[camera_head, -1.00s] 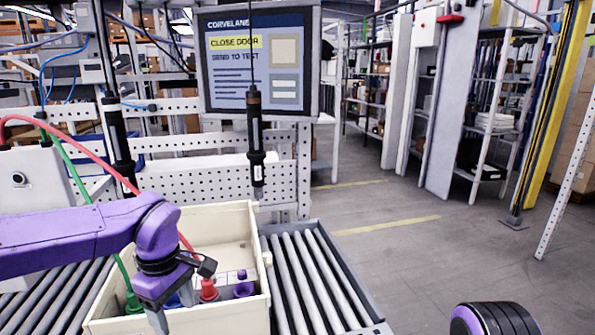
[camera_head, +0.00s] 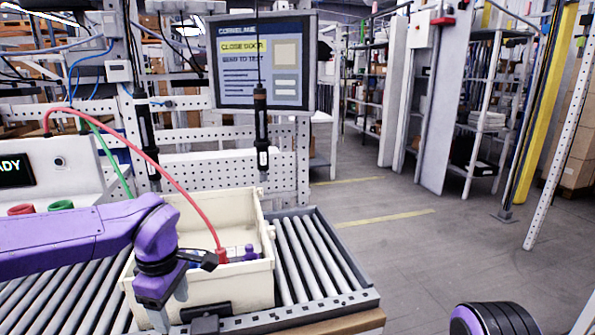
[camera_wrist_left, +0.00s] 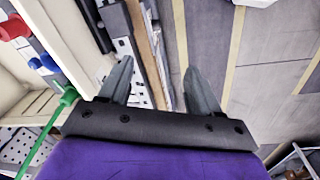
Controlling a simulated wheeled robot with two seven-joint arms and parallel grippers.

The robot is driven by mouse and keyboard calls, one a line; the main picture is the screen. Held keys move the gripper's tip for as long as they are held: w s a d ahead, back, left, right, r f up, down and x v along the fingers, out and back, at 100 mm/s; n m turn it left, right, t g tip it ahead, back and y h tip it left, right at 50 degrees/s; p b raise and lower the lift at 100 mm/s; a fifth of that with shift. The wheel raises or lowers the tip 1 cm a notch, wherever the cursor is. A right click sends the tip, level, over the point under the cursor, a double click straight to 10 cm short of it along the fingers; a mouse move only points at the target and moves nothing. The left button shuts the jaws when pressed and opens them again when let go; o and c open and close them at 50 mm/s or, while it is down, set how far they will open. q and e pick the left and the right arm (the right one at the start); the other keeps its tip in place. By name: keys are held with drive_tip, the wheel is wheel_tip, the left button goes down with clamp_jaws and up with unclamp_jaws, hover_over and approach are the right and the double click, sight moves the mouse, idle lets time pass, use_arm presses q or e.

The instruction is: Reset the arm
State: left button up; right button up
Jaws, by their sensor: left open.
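My left arm (camera_head: 75,240) is purple and comes in from the left. Its gripper (camera_head: 168,306) points down at the front left corner of the cream bin (camera_head: 235,292). In the left wrist view the gripper (camera_wrist_left: 158,88) has its two grey fingers wide apart with nothing between them. The bin's side (camera_wrist_left: 88,58) lies to the left of the fingers there. I cannot tell whether the gripper touches the bin. My right gripper is not in view.
The bin stands on a roller conveyor (camera_head: 312,258). A red cable (camera_head: 180,190) runs into it, and a green connector (camera_wrist_left: 66,98) shows near it. Two screwdrivers hang behind, the nearer one (camera_head: 262,130) beside a screen (camera_head: 232,72). Floor at right is open.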

use_arm(q)
drive_tip(key=a+f+t+y, duration=0.3)
drive_tip(key=f, duration=0.6)
drive_tip(key=a+f+t+y, duration=0.3)
drive_tip(key=f, duration=0.6)
drive_tip(key=s+f+m+g+h, duration=0.1)
drive_tip(key=s+f+m, duration=0.2)
drive_tip(key=s+f, duration=0.3)
drive_tip(key=s+f+m+g+h, duration=0.1)
drive_tip(key=s+f+m, duration=0.2)
drive_tip(key=s, duration=0.9)
drive_tip(key=s+f+m+g+h, duration=0.1)
drive_tip(key=s+f+m, duration=0.2)
drive_tip(key=s+f, duration=0.6)
drive_tip(key=shift+s+a+f+m+g, duration=0.15)
drive_tip(key=shift+s+m+g, duration=0.2)
drive_tip(key=shift+s, duration=0.2)
